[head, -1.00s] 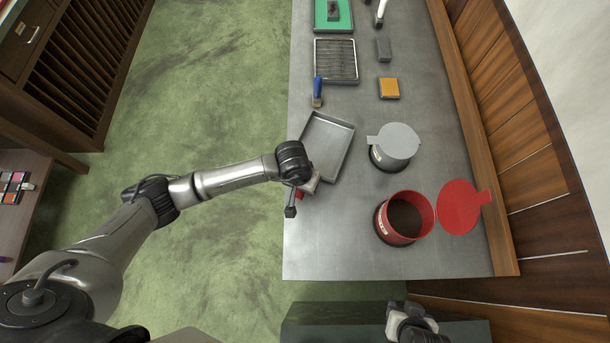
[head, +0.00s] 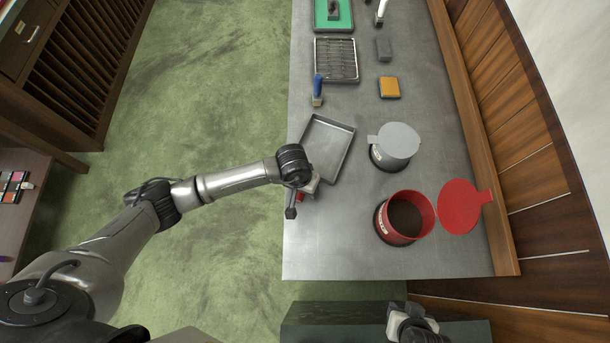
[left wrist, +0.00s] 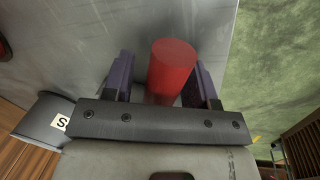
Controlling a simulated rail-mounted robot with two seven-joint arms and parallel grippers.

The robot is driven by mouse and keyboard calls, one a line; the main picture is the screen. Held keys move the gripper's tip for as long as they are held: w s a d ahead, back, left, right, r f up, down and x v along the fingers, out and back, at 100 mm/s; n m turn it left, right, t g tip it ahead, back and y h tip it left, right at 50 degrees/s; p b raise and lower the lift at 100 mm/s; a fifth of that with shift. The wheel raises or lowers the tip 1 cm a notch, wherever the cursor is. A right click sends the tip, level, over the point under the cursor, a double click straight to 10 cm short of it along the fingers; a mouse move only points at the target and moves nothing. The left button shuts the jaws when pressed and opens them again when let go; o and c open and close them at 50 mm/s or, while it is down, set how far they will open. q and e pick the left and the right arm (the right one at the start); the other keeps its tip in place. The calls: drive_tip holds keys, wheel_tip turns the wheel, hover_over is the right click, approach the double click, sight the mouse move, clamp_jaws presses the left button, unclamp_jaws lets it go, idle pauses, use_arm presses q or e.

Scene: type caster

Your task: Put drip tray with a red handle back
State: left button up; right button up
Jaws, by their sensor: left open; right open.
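The grey metal drip tray (head: 329,146) lies tilted near the left edge of the metal bench in the head view. Its red handle (head: 300,197) is mostly hidden there by my left gripper (head: 307,190). In the left wrist view the red handle (left wrist: 172,68) stands between the two fingers of my left gripper (left wrist: 165,80). The fingers are open, and the handle is nearer the right finger. Whether it touches that finger I cannot tell. My right gripper (head: 398,312) is open at the bottom of the head view, away from the tray.
A grey-lidded pot (head: 393,148) stands right of the tray. An open red pot (head: 406,216) with its red lid (head: 460,206) is at the lower right. A blue-handled brush (head: 318,90) and a ribbed tray (head: 336,60) lie beyond. The bench (head: 330,245) is bare at the front.

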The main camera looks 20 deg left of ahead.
use_arm(q)
drive_tip(key=shift+r, duration=0.1)
drive_tip(key=shift+r, duration=0.25)
wheel_tip(320, 180, up, 11)
drive_tip(key=a, duration=0.2)
drive_tip(key=shift+r, duration=0.2)
drive_tip(key=shift+s, duration=0.15)
